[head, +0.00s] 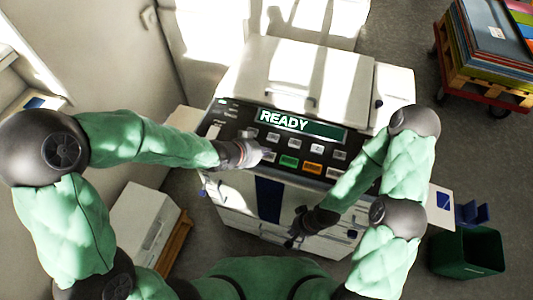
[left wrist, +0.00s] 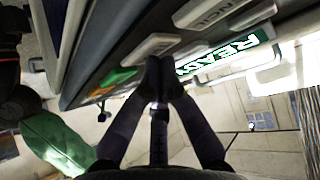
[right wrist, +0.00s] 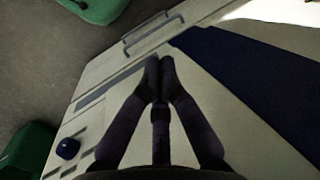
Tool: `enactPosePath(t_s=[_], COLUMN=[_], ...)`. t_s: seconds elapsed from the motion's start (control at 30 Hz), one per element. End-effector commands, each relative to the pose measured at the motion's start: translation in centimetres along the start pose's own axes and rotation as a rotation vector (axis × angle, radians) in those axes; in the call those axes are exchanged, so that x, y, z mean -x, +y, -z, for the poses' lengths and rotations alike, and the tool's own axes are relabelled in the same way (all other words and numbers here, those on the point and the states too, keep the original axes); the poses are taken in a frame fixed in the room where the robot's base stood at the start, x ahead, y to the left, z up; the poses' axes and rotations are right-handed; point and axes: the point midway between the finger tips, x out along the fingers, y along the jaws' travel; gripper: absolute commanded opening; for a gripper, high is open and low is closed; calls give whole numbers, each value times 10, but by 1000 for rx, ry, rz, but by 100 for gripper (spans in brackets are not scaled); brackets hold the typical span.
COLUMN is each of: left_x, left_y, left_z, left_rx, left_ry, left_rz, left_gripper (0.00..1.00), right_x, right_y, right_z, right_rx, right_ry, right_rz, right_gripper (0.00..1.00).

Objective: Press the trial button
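The machine's sloped black control panel (head: 240,130) carries a lit display (head: 300,123) reading READY and several buttons. They include a green button (head: 289,161), an orange button (head: 312,168) and grey-white buttons. I cannot read which one is the trial button. My left gripper (head: 262,155) is at the panel, left of the green button. In the left wrist view its fingertips (left wrist: 160,67) are together beside a white button (left wrist: 153,45); I cannot tell if they touch it. My right gripper (head: 292,240) is shut and empty, low before the machine's front; its fingertips show in the right wrist view (right wrist: 160,78).
The white machine lid (head: 320,75) rises behind the panel. A dark blue front panel (head: 268,198) is below. A pallet of coloured boards (head: 490,50) stands at the upper right, a green bin (head: 467,252) at the lower right, and a white box (head: 142,220) at the left.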

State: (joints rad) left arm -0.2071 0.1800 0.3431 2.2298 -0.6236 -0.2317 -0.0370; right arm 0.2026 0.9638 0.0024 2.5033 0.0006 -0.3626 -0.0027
Motion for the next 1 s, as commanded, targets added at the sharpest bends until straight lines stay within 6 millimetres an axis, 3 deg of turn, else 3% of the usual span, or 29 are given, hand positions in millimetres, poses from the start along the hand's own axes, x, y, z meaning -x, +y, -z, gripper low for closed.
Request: enactPosePath(t_s=[0.3,0.73,1.0], left_x=[10,11,26], left_y=[0,0,0], left_z=[10,12,27], left_rx=[0,0,0], left_ry=[0,0,0], left_rz=[0,0,0], left_gripper=[0,0,0], right_x=[15,16,37], right_y=[-5,-6,-13], right_z=[0,-1,-1], right_rx=[0,0,0], right_ry=[0,0,0], right_rz=[0,0,0], right_gripper=[0,0,0])
